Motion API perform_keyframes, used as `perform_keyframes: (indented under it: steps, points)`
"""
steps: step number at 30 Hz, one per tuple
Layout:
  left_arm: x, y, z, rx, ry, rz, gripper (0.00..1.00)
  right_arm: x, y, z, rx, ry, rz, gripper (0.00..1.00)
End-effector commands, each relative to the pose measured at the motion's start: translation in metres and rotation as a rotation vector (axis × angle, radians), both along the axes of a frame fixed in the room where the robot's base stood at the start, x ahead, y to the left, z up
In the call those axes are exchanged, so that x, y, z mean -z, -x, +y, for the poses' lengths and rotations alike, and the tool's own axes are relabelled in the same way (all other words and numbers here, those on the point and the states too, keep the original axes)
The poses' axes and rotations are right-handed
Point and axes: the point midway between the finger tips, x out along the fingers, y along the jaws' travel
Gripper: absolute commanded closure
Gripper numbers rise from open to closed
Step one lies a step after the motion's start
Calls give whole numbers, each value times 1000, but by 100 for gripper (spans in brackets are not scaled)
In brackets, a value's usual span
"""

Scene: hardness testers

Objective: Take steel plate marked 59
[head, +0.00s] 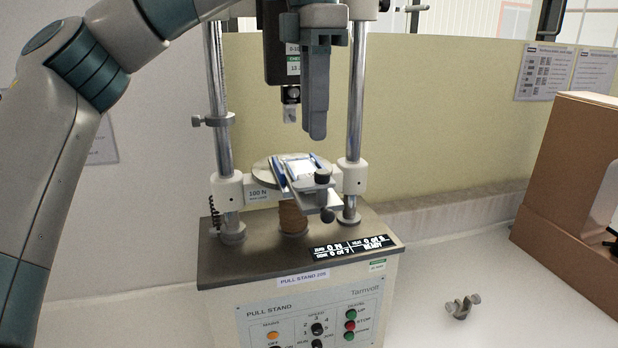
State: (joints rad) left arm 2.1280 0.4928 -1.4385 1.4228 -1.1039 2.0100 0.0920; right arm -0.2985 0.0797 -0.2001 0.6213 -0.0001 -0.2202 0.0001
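My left arm comes in from the left and over the top. My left gripper (315,125) points down in front of the pull stand's upper part. It shows nearly edge-on, so I cannot tell whether it is open or shut. Below it, apart from it, a small fixture with blue sides and a dark knob (322,177) sits on the round platform (262,172). A pale flat piece (299,167) lies in the fixture. No mark 59 is readable, so I cannot tell whether this is the steel plate. My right gripper is not in view.
The pull stand (300,310) has two upright steel columns (356,100) beside the gripper. A small metal clamp piece (462,306) lies on the pale table to the right. A brown box-like housing (570,180) stands at the right edge. The table between is clear.

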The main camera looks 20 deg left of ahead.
Motion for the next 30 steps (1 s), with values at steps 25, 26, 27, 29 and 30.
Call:
perform_keyframes:
  steps: [25, 26, 27, 29, 30]
  points:
    - [36, -1, 0, 0, 0, 2, 78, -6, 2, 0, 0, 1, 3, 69]
    - [38, -1, 0, 0, 0, 2, 78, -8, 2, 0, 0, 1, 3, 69]
    - [42, -1, 0, 0, 0, 4, 78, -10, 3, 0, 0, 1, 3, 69]
    - [47, -1, 1, -1, 0, 1, 78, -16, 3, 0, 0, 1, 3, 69]
    - [52, -2, 1, -1, -1, 2, 78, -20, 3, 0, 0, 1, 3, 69]
